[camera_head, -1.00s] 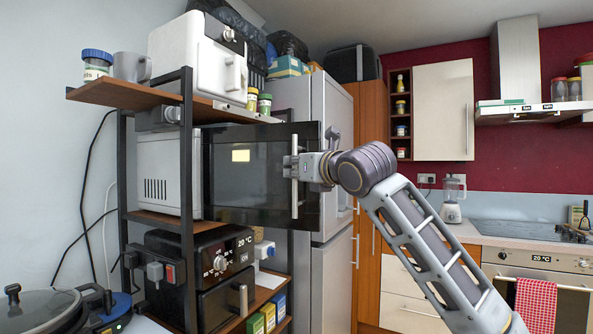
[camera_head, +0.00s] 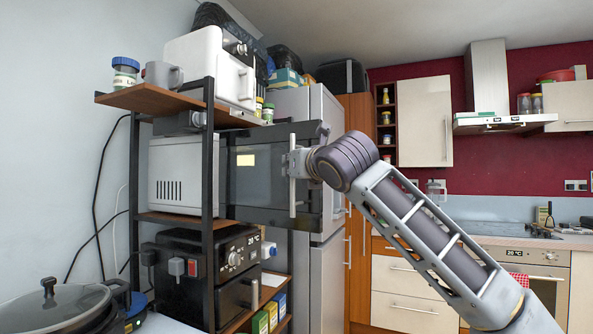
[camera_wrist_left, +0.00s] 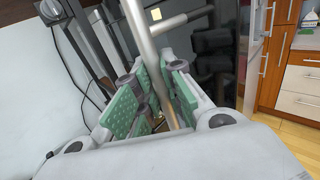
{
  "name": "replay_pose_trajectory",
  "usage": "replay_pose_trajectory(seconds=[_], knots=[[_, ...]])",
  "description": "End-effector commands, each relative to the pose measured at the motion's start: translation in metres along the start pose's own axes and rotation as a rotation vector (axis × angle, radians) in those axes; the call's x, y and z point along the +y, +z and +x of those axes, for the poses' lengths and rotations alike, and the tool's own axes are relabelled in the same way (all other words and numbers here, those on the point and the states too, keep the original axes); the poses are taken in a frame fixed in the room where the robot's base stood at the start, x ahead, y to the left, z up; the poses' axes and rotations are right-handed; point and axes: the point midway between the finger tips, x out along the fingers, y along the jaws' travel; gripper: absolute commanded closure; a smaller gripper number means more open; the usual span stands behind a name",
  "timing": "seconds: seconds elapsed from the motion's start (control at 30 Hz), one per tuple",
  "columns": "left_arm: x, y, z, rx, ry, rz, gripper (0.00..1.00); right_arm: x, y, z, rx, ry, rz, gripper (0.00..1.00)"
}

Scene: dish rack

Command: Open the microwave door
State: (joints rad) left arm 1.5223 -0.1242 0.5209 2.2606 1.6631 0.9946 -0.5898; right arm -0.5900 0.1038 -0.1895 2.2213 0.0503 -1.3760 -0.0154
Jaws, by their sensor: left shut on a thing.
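The microwave (camera_head: 176,178) is a white box with side vents on the middle shelf of a rack. Its dark door (camera_head: 262,190) is partly open, with its handle side swung out toward me and past the rack's right end. The upright silver handle (camera_head: 292,196) is near the door's right edge. My left gripper (camera_head: 296,163) is shut on the upper part of this handle. In the left wrist view, the handle (camera_wrist_left: 140,35) runs down between the green finger pads of my left gripper (camera_wrist_left: 158,95). The microwave's inside is hidden behind the door. My right gripper does not show.
The rack's black post (camera_head: 208,200) stands in front of the microwave's side. A white appliance (camera_head: 215,65) is above and a black oven (camera_head: 215,265) below. A grey fridge (camera_head: 325,265) stands behind the door. A lidded pan (camera_head: 60,308) is at lower left.

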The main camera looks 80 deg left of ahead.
Motion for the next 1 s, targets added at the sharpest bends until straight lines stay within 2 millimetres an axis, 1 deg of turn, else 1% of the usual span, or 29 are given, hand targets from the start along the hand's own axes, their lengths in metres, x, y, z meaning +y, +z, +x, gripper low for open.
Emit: replay_pose_trajectory(seconds=[0.13, 0.3, 0.33, 0.47, 0.5, 0.83, 1.0], knots=[[0.0045, 0.0007, -0.0005, -0.004, 0.008, -0.001, 1.0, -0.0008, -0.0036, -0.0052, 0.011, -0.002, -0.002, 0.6], [0.0046, 0.0016, -0.0006, -0.004, 0.008, -0.001, 1.0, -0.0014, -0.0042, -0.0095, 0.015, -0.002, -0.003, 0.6], [0.0045, 0.0016, -0.0006, -0.004, 0.008, -0.001, 0.85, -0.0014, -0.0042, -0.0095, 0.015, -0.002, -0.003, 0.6], [0.0043, 0.0011, -0.0005, -0.003, 0.008, 0.0, 0.68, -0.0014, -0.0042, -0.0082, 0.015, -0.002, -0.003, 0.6], [0.0042, 0.001, -0.0004, -0.002, 0.008, 0.0, 0.67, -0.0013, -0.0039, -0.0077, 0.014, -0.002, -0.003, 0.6], [0.0038, 0.0004, -0.001, -0.001, 0.007, 0.0, 0.67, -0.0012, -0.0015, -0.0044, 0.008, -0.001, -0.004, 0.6], [0.0034, 0.0004, -0.0077, -0.001, 0.007, 0.001, 0.67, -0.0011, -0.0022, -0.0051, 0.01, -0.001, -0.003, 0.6]])
